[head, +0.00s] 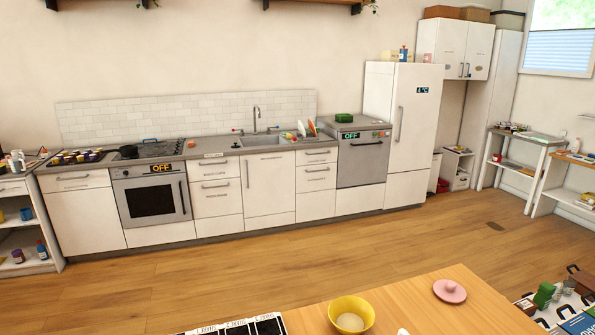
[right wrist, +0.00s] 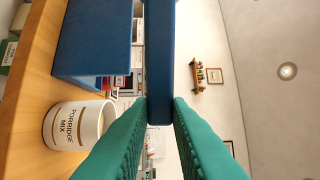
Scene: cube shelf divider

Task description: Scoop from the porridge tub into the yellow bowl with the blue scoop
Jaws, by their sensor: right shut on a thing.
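The yellow bowl (head: 338,314) stands on the wooden table at the bottom of the head view, with a pale beige patch inside. The porridge tub (right wrist: 66,128), white and labelled "PORRIDGE MIX", stands on a wooden surface in the right wrist view, which is turned sideways. My right gripper (right wrist: 160,100) has teal fingers shut on the bar-like handle of the blue scoop (right wrist: 158,60). A blue boxy part beside the handle looks like the scoop's cup; its contents are hidden. The tub is beyond the fingers, apart from the scoop. My left gripper is in neither view.
A pink round object (head: 450,291) lies on the wooden table (head: 400,300) right of the bowl. Dark items with labels (head: 245,326) are at the table's left front, and clutter is at the far right. Open floor lies between the table and the kitchen counter.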

